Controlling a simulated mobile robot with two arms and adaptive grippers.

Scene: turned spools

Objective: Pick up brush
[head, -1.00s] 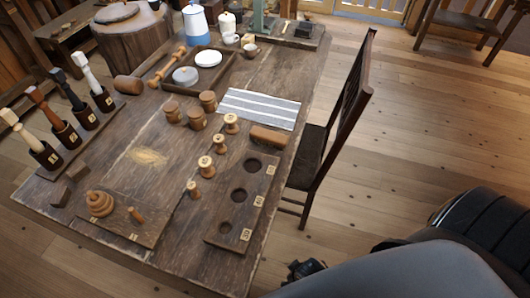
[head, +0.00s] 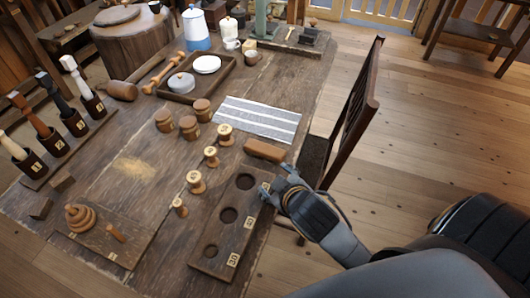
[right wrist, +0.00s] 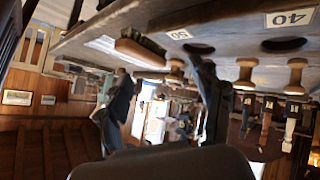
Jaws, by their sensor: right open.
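The brush (head: 264,150) lies on the table near its right edge, beyond the holed board. It has a brown wooden back; its bristles are hard to make out from the head. In the right wrist view, which is upside down, the brush (right wrist: 140,52) shows with dark bristles against the table. My right gripper (head: 276,186) is open and empty. It is at the table's right edge, beside the holed board and nearer me than the brush, not touching it. My left gripper is not in view.
The holed board (head: 208,258) lies close to my right gripper. Several turned spools (head: 195,182) stand left of it. A striped cloth (head: 257,118) lies just behind the brush. A chair (head: 352,115) stands against the table's right side, close to the brush.

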